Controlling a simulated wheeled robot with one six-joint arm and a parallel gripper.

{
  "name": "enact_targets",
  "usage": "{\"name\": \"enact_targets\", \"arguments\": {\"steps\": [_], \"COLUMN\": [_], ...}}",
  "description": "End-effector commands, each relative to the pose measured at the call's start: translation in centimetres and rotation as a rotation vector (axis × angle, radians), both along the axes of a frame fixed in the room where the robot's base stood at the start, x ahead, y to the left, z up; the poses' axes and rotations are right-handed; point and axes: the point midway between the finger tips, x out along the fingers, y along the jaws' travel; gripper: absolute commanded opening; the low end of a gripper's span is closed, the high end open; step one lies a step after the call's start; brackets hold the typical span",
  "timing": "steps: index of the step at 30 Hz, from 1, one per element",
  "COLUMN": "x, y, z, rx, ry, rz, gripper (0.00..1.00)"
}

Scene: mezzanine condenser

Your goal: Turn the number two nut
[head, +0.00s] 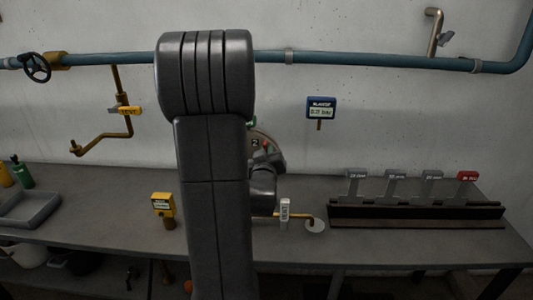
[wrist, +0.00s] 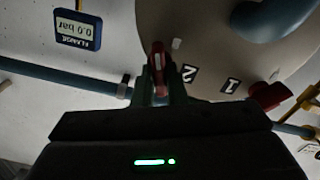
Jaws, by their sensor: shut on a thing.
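The round flange plate (wrist: 215,30) fills the upper right of the wrist view, with printed labels 2 (wrist: 189,73) and 1 (wrist: 232,85). A red piece that I take for the number two nut (wrist: 157,58) sits at the plate's edge beside the label 2. My gripper (wrist: 160,88) is shut on it, and the fingers hide part of it. A second red nut (wrist: 266,95) is beside the label 1, apart from my gripper. In the head view my arm covers most of the flange; only its edge with the label 2 (head: 255,142) shows.
A blue flange gauge (wrist: 78,29) reads 0.0 bar; it also hangs on the wall in the head view (head: 321,108). A rack (head: 415,214) holds several tagged tools, one red. A blue pipe (head: 370,60) crosses the wall.

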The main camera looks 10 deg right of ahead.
Motion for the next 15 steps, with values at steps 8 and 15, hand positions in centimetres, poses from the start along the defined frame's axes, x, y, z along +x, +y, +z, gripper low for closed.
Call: {"name": "enact_targets", "arguments": {"steps": [8,15], "x": [-0.04,-0.06], "y": [-0.06,-0.17], "z": [-0.55,-0.68], "rx": [0.133,0.337], "ry": [-0.043,-0.104], "rz": [0.001,0.001], "gripper": [0.0,0.0]}}
